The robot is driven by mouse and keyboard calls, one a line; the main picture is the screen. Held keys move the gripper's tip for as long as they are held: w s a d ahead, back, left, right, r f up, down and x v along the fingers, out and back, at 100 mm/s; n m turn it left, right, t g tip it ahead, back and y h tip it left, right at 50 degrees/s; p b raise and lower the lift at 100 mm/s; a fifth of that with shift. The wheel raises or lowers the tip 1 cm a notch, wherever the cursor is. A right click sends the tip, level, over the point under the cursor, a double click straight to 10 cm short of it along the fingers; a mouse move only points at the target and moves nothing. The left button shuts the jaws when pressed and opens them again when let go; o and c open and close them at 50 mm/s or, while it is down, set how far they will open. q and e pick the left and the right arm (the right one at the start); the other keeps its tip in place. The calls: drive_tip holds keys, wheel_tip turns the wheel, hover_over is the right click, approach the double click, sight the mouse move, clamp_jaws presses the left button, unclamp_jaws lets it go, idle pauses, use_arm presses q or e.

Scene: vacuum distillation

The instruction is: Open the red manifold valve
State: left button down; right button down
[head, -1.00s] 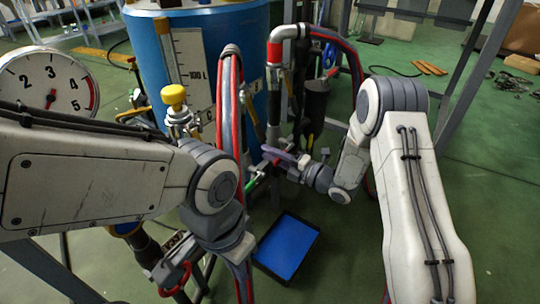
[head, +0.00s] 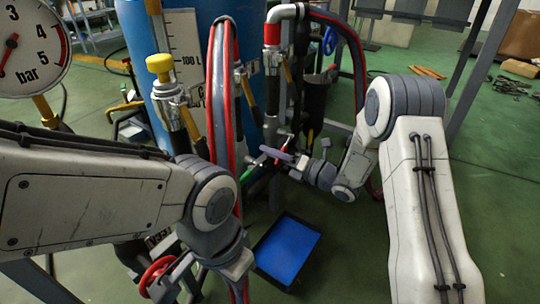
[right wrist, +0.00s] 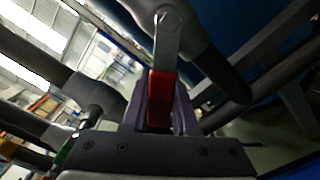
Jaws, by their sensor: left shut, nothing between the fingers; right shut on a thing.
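A red valve handle (right wrist: 158,92) on a grey metal lever fills the middle of the right wrist view. My right gripper (right wrist: 158,108) is shut on it, with a dark finger on each side. In the head view my right gripper (head: 283,158) is at the pipework in front of the blue tank, where the red handle is mostly hidden. My left gripper (head: 172,278) is shut and empty at the lower left, close beside a red ring-shaped handwheel (head: 150,275). I cannot tell whether they touch.
A yellow-topped valve (head: 160,68) and a pressure gauge (head: 30,50) stand at the left. Red and grey hoses (head: 220,100) run down between my arms. A blue-bottomed tray (head: 287,249) lies on the floor below. Green floor is open at the right.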

drive_tip(key=shift+d+f, duration=0.1)
drive_tip(key=c, duration=0.7)
unclamp_jaws()
drive_tip(key=shift+p+v, duration=2.15)
drive_tip(key=shift+v, duration=3.05)
